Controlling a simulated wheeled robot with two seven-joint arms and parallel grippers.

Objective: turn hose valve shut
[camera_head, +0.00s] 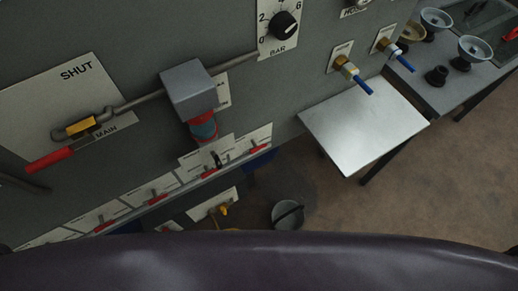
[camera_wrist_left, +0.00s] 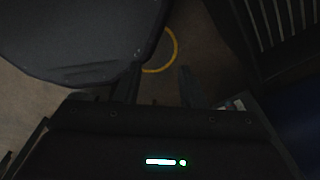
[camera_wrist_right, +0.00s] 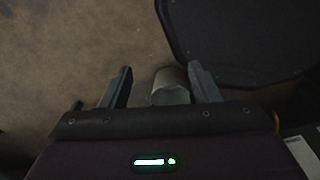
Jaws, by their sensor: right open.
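I cannot tell for sure which fitting is the hose valve. In the head view a small yellow fitting (camera_head: 223,209) sits on a white plate low on the grey panel. Two brass taps with blue handles, a nearer one (camera_head: 353,75) and a farther one (camera_head: 391,49), stick out at the right. Neither gripper shows in the head view. In the left wrist view my left gripper (camera_wrist_left: 158,86) has its fingers apart with floor between them. In the right wrist view my right gripper (camera_wrist_right: 160,84) is open, with a grey bucket (camera_wrist_right: 171,87) seen beyond its fingers.
A red-handled main lever (camera_head: 50,160), a pressure dial (camera_head: 285,25) and a row of red levers (camera_head: 158,194) are on the panel. A white table (camera_head: 365,125) stands under the taps. The bucket (camera_head: 288,214) is on the floor. A yellow ring (camera_wrist_left: 172,50) shows below my left gripper.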

